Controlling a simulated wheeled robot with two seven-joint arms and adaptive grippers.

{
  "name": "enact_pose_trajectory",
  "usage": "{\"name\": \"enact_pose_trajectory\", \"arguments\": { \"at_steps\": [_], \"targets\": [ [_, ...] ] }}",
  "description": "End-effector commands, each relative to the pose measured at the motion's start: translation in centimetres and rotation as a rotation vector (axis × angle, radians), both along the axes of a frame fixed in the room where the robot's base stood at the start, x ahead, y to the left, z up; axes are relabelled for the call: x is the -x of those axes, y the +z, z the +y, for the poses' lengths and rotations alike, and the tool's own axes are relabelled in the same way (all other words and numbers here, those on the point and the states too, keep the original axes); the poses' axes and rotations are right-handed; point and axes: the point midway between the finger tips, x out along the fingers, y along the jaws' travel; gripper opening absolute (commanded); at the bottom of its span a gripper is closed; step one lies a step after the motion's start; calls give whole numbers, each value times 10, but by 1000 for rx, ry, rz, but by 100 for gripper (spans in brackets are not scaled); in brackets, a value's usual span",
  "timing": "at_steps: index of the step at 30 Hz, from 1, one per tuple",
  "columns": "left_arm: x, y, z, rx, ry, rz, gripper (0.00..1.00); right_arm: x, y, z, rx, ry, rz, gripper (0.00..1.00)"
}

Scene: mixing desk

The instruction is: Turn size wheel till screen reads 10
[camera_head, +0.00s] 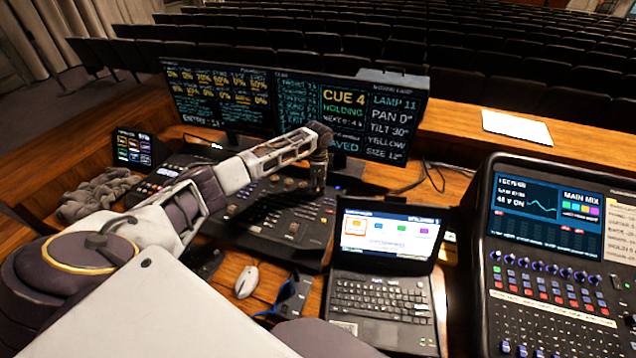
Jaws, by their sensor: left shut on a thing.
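The right monitor (350,112) shows a column of readings, and its lowest line reads SIZE 12 (388,154). My left arm reaches in from the left, and its gripper (318,188) points down at the right side of the lighting console (283,222). The gripper is shut on a small control there, which I take to be the size wheel. The fingers hide the wheel, so I cannot see its marks. My right gripper is not in view.
A laptop (384,262) stands open just right of the lighting console. A sound mixer (550,280) fills the right side. White paper (517,127) lies on the back ledge.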

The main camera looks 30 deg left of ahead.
Motion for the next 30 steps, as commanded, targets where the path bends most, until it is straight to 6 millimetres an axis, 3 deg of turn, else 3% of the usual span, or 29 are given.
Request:
{"name": "enact_pose_trajectory", "arguments": {
  "at_steps": [10, 17, 28, 29, 30],
  "targets": [
    [1, 1, -1, 0, 118, 2, 6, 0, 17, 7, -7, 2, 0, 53],
    [0, 1, 0, 1, 147, 1, 6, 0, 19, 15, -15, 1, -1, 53],
    [0, 0, 0, 0, 150, 0, 6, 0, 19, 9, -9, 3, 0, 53],
    [0, 0, 0, 0, 149, 0, 32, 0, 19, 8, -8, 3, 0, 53],
    [0, 0, 0, 0, 149, 0, 37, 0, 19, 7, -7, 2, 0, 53]
  ]
}}
